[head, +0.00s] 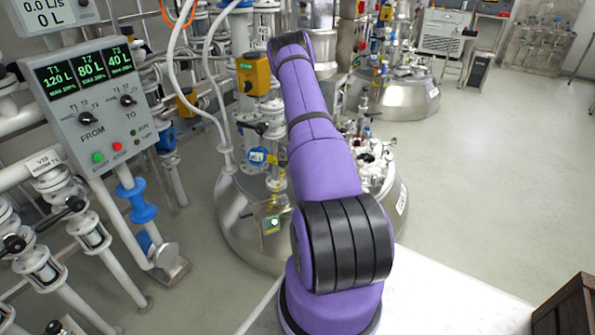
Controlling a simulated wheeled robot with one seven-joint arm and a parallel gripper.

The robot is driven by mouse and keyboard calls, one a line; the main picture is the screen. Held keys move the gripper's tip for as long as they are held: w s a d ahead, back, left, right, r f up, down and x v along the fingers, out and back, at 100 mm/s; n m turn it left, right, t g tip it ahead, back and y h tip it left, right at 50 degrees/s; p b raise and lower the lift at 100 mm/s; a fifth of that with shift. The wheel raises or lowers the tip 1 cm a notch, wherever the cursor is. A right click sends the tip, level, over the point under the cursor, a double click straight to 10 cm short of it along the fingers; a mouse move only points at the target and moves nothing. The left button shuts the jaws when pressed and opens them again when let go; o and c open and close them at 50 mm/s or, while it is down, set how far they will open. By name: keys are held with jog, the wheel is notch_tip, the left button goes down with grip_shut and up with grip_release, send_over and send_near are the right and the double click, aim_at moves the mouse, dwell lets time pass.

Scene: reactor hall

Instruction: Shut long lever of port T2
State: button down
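My purple arm reaches up the middle of the head view, over a steel reactor vessel (236,215). My gripper is not visible; the arm's far end bends out of sight near the top. No label reading "port T2" can be made out on the vessel. A black lever-like handle (252,127) shows on the vessel's pipework left of my arm, but I cannot tell its port. A grey control panel (95,108) at the left has a display reading T1 120 L, T2 80 L, T3 40 L. Part of the vessel's top is hidden behind my arm.
White pipes with black-handled valves (72,207) stand at the left. A yellow box (253,75) is mounted above the vessel. A second steel vessel (398,100) stands behind. A brown wooden crate (568,308) is at the lower right. The floor (480,180) at the right is clear.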

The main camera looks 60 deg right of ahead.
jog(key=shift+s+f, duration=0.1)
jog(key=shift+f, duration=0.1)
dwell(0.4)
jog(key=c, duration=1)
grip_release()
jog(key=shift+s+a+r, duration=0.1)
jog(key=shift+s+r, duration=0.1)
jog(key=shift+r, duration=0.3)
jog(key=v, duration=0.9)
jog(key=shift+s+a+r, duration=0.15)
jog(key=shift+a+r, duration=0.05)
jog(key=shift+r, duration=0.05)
